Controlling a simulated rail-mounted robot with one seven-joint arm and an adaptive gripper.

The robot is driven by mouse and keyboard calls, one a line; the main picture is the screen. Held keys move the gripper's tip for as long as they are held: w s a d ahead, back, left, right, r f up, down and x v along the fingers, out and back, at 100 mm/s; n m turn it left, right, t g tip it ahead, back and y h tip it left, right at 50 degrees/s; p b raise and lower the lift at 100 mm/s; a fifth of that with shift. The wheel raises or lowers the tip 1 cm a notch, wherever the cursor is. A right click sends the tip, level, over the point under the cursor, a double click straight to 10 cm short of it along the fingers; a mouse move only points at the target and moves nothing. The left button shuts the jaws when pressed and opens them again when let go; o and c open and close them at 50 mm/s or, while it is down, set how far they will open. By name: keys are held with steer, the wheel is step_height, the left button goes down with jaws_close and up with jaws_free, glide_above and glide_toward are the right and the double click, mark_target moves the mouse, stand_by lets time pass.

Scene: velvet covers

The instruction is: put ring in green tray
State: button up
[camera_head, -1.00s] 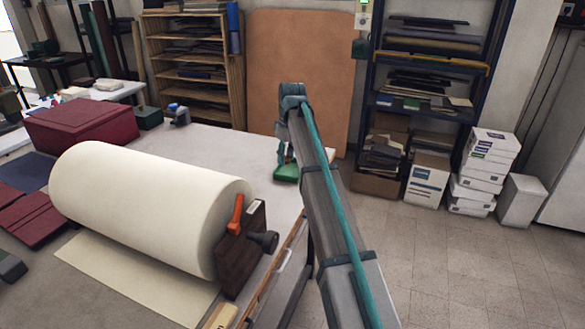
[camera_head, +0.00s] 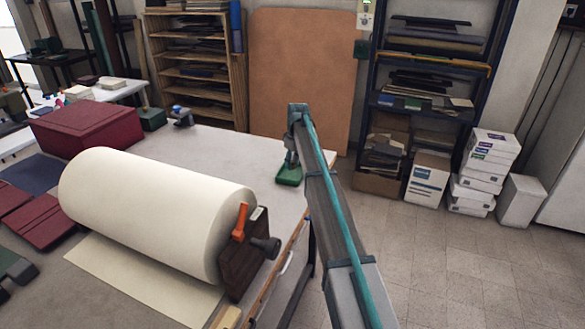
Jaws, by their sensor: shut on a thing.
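The green tray (camera_head: 289,178) is a small, low green piece at the far right edge of the grey-white table. My arm reaches over from the lower right, and its upper joint stands close to the tray. My gripper (camera_head: 291,163) hangs down just above the tray, small and partly hidden by my own arm. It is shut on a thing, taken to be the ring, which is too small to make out. I cannot tell whether the ring touches the tray.
A large cream roll (camera_head: 155,212) with a dark wooden end block and orange lever fills the near table (camera_head: 228,148). A dark red box (camera_head: 88,130) and a small blue-topped device (camera_head: 181,117) stand further left. Shelves and cartons line the back.

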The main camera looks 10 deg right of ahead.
mark_target(293, 164)
steer(key=shift+w+d+f+p, duration=0.15)
steer(key=shift+f+p, duration=0.1)
steer(key=shift+f, duration=0.7)
steer(key=shift+w+a+f+p, duration=0.1)
steer(key=shift+w+f+p, duration=0.1)
steer(key=shift+f, duration=0.7)
steer(key=shift+f, duration=0.15)
steer(key=o, duration=0.9)
steer(key=r+b, duration=0.1)
steer(key=r, duration=0.3)
steer(key=r+b, duration=0.1)
steer(key=r, duration=0.3)
steer(key=s+d+r+b, duration=0.1)
steer(key=r, duration=0.3)
steer(key=shift+s+r, duration=0.1)
steer(key=shift+r, duration=0.05)
